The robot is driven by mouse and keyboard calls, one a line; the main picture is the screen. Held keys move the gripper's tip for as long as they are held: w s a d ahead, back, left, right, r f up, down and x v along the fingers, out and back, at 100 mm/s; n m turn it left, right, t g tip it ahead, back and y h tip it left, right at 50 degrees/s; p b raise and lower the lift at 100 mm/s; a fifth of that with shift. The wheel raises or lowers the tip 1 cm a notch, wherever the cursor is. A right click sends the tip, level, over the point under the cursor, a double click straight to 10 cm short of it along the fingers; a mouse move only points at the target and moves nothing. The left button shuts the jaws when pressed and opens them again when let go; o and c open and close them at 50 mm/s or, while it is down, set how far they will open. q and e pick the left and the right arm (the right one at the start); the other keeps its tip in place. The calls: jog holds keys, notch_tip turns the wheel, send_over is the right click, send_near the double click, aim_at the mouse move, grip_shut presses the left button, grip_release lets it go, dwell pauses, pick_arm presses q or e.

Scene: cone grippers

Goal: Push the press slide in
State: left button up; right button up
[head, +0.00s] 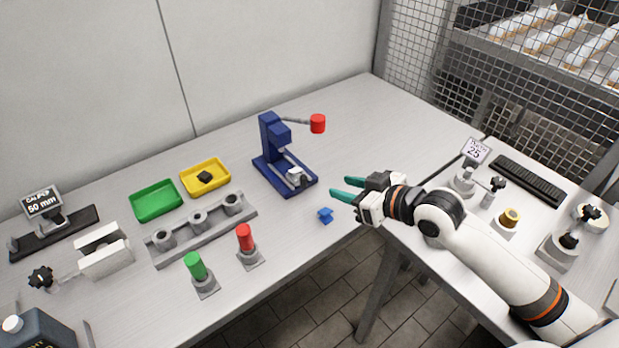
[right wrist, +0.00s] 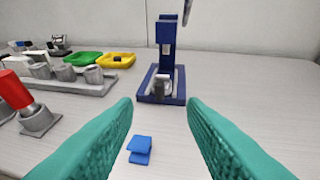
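The blue press (head: 271,150) stands near the middle of the table, with a lever ending in a red knob (head: 318,123). Its slide (head: 297,177), a light grey block, sits at the front end of the press base. The press (right wrist: 166,60) and the slide (right wrist: 161,87) also show straight ahead in the right wrist view. My right gripper (head: 340,188) is open and empty, to the right and front of the slide and apart from it. Its teal fingers (right wrist: 160,130) point toward the press. My left gripper is not in view.
A small blue piece (head: 325,215) lies on the table just in front of the right gripper. A grey rack (head: 205,226), green tray (head: 155,201), yellow tray (head: 205,178) and red and green posts stand to the left. The table behind the press is clear.

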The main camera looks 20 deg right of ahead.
aim_at(303, 177)
jog(key=x, duration=1.1)
jog(key=shift+w+a+f, duration=0.1)
jog(key=shift+w+f, duration=0.05)
grip_shut()
